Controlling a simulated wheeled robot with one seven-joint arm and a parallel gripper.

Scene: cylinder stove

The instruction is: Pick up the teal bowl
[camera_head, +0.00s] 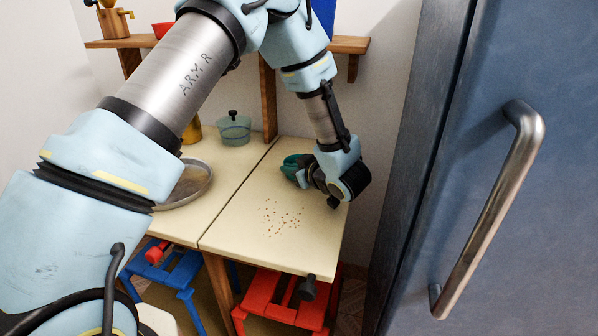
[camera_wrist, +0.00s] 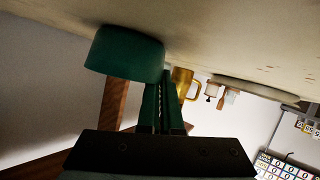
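The teal bowl (camera_head: 291,165) is at the back of the right-hand cream counter, partly hidden by my gripper (camera_head: 308,176). In the wrist view, which is turned over, the bowl (camera_wrist: 124,52) shows at upper left, close to the counter surface. I cannot tell if it touches the counter. The two dark green fingers of my gripper (camera_wrist: 161,88) are close together with a narrow gap. Their tips meet the right side of the bowl's rim and look closed on its wall, though the contact itself is partly hidden.
Small crumbs (camera_head: 281,218) lie on the counter (camera_head: 240,226) in front. A lidded blue-green pot (camera_head: 233,131) and a round metal pan (camera_head: 188,185) stand left. A wooden shelf (camera_head: 347,45) is above the counter. A blue fridge (camera_head: 420,190) blocks the right side. Red (camera_head: 270,300) and blue stools (camera_head: 180,275) are below.

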